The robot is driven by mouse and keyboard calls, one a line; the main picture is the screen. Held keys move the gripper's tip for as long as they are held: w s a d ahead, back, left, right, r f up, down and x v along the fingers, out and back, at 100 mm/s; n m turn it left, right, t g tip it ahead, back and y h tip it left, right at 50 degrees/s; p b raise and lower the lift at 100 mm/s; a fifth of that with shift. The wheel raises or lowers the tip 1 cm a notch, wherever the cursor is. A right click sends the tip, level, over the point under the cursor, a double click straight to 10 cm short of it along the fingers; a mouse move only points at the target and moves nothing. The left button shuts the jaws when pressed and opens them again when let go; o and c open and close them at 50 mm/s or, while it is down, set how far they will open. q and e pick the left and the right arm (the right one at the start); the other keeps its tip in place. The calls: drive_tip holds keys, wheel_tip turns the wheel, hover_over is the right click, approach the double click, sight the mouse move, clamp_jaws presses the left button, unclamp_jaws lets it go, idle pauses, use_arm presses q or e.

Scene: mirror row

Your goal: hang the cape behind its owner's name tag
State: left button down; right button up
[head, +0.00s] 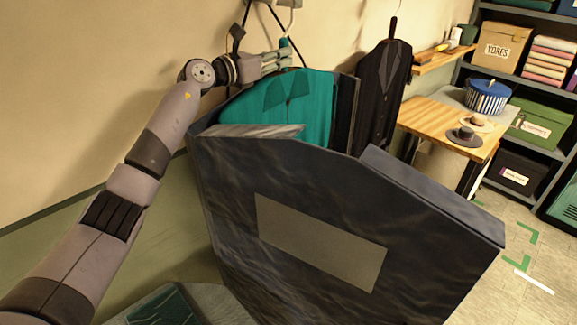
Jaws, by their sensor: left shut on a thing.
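A teal cape (315,108) with a collar hangs upright near the wall. My left gripper (282,58) is at the top of it, shut on the cape by its hanger. The lower part of the cape is hidden behind a large dark, marbled panel (225,185) in front. A plain grey plate (320,240) is on the panel's face, and no writing shows on it. I cannot make out any owner's name tag. My right gripper is out of view.
A dark pinstriped jacket (386,88) hangs right of the cape. Shelves (515,75) hold labelled boxes and folded cloths. Floor at lower right, with green tape marks (520,235), is clear.

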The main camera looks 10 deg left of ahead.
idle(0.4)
use_arm(q)
drive_tip(key=shift+r+p, duration=0.6)
drive_tip(key=shift+r, duration=0.15)
idle(0.5)
drive_tip(key=shift+f+b, duration=0.4)
drive_tip(key=shift+f, duration=0.2)
idle(0.3)
